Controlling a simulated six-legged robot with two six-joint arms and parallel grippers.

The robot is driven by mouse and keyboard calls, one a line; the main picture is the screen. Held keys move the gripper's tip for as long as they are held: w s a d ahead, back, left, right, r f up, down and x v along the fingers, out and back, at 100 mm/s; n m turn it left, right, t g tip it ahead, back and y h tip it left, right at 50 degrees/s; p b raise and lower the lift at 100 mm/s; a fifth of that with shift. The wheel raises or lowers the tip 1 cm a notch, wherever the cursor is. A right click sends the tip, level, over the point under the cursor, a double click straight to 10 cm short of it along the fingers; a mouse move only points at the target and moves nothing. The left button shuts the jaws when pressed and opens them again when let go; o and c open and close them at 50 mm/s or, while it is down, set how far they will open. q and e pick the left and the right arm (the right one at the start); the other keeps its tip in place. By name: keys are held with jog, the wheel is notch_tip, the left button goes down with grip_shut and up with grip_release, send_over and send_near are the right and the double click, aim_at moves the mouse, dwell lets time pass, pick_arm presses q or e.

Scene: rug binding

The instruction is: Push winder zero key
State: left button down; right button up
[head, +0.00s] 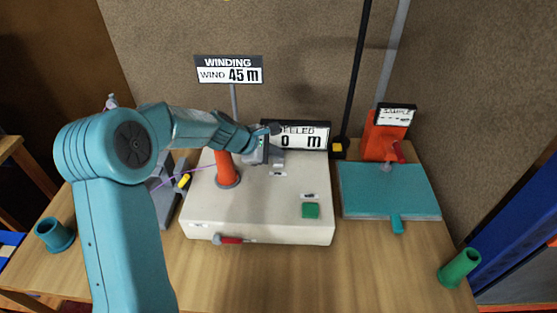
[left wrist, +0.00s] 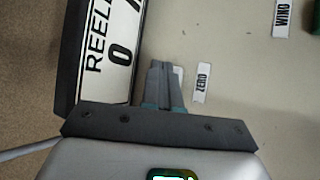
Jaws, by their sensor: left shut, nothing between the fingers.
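The winder (head: 260,205) is a cream box on the wooden table. Its ZERO label (left wrist: 202,82) shows in the left wrist view. A small pale key (left wrist: 180,72) sits beside that label, partly hidden by my fingers. My left gripper (head: 277,158) is shut and empty, over the back of the winder top just in front of the display; it also shows in the left wrist view (left wrist: 160,68). Its fingertips are at the pale key; I cannot tell whether they touch it. The REELED display (head: 302,137) reads 0 m. My right gripper is not in view.
A green key (head: 310,211) is at the winder's front right. An orange post (head: 227,172) stands close to my left gripper. A teal board (head: 388,190) and orange SAMPLE stand (head: 380,140) are at right.

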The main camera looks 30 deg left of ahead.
aim_at(276, 162)
pick_arm(q)
jog(key=shift+r+p, duration=2.25)
jog(key=shift+r, duration=0.35)
jog(key=shift+f, duration=0.1)
